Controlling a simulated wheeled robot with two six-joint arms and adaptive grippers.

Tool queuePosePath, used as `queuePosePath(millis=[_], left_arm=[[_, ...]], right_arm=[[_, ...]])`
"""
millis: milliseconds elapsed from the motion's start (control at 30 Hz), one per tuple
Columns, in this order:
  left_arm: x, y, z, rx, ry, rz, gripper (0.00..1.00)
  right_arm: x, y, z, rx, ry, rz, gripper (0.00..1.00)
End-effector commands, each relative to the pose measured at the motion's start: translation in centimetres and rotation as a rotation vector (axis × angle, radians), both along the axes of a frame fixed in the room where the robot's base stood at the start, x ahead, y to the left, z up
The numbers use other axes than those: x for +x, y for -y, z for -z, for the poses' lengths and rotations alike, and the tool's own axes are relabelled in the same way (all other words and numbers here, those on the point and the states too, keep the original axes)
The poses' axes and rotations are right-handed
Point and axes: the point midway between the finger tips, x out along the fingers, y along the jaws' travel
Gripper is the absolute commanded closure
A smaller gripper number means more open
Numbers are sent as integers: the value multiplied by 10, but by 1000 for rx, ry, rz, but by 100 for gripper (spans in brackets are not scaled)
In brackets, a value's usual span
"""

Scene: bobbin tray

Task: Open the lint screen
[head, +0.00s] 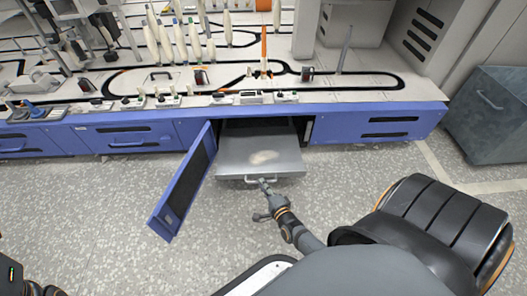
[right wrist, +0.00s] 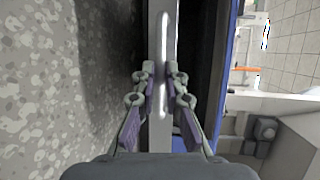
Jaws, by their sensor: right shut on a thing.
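The lint screen (head: 285,158) is a flat grey metal tray with a pale lint patch on top. In the head view it sticks out of an opening in the blue machine front. My right gripper (head: 264,183) is at the tray's front edge, shut on its pale bar handle (head: 247,180). In the right wrist view the handle (right wrist: 164,40) runs between the two fingers of the right gripper (right wrist: 161,76). The tray's rear part is inside the dark opening.
A blue door (head: 185,182) stands swung open just left of the tray. Above is the machine's top (head: 130,80) with bobbins and a black track. A grey cabinet (head: 490,112) stands at the far right. The speckled floor before the machine is clear.

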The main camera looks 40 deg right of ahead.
Motion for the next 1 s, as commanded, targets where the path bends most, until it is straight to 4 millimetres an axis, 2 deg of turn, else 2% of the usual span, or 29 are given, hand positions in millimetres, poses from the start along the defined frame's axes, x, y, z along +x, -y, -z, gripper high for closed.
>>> queuePosePath(millis=[467,500,633,1000], left_arm=[[0,0,-1,-1,1,1,60],[0,0,-1,-1,1,1,60],[0,0,-1,-1,1,1,60],[0,-1,-1,-4,1,1,60]], right_arm=[[-3,-2,0,-1,0,0,100],[-3,-2,0,-1,0,0,84],[-3,-2,0,-1,0,0,66],[-3,-1,-5,0,1,1,66]])
